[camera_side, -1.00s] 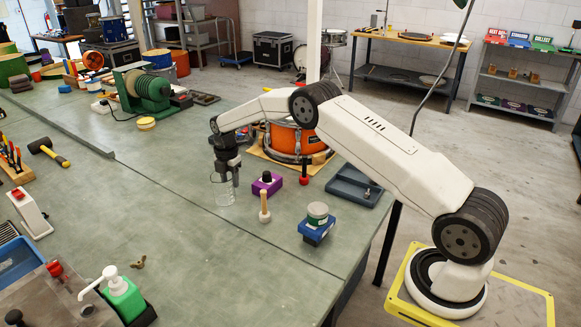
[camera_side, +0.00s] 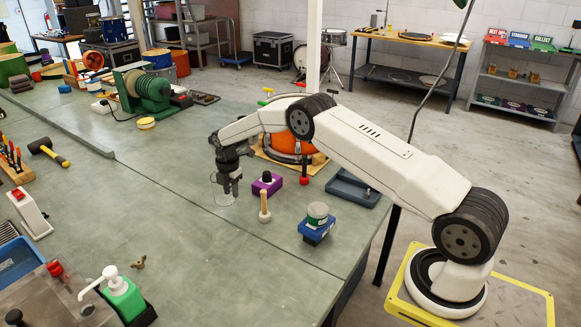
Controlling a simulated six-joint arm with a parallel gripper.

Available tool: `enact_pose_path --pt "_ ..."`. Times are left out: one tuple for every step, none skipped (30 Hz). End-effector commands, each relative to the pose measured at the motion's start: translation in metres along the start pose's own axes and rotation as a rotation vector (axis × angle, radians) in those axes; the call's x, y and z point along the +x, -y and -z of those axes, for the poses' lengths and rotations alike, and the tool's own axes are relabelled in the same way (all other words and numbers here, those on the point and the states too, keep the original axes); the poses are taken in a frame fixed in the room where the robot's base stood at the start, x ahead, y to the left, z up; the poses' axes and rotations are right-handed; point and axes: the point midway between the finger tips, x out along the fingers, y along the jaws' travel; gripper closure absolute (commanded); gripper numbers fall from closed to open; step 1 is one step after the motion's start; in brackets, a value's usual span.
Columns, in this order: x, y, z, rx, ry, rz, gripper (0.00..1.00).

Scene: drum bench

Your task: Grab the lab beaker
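The lab beaker (camera_side: 219,197) is clear glass and stands upright on the green bench top, left of centre. My gripper (camera_side: 230,188) points down at the beaker, and its dark fingers overlap the beaker's upper right part in this view. The fingers are small and seen nearly edge-on, so I cannot tell whether they are around the glass, touching it or just beside it. The gap between them does not show clearly.
A purple block with a black knob (camera_side: 267,182), a wooden-handled tool (camera_side: 264,207) and a tin on a blue block (camera_side: 317,221) stand right of the beaker. An orange drum (camera_side: 290,141) sits behind. The bench left of the beaker is clear.

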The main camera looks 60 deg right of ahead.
Motion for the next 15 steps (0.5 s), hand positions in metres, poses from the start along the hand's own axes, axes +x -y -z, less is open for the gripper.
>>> enact_pose_path --pt "-0.0002 0.0000 0.0000 0.000 0.000 0.000 0.88" --pt "-0.0002 0.0000 0.0000 0.000 0.000 0.000 0.97" --pt "-0.0002 0.0000 0.0000 0.000 0.000 0.000 1.00" --pt "-0.0002 0.0000 0.0000 0.000 0.000 0.000 1.00" --pt "-0.0002 0.0000 0.0000 0.000 0.000 0.000 1.00" --pt "-0.0002 0.0000 0.0000 0.000 0.000 0.000 1.00" --pt "-0.0002 0.0000 0.0000 0.000 0.000 0.000 1.00" --pt "-0.0005 -0.0002 -0.0001 0.000 0.000 -0.001 1.00" --pt "-0.0005 -0.0002 -0.0001 0.000 0.000 -0.001 1.00" --pt "-0.0005 -0.0002 -0.0001 0.000 0.000 -0.001 1.00" --pt "-0.0005 -0.0002 -0.0001 0.000 0.000 -0.001 1.00" --pt "-0.0005 -0.0002 -0.0001 0.000 0.000 -0.001 1.00" --pt "-0.0005 -0.0003 -0.0001 0.000 0.000 -0.001 1.00" --pt "-0.0006 -0.0003 -0.0001 0.000 0.000 -0.001 1.00" --pt "-0.0009 -0.0003 -0.0001 0.000 0.000 -0.001 1.00"
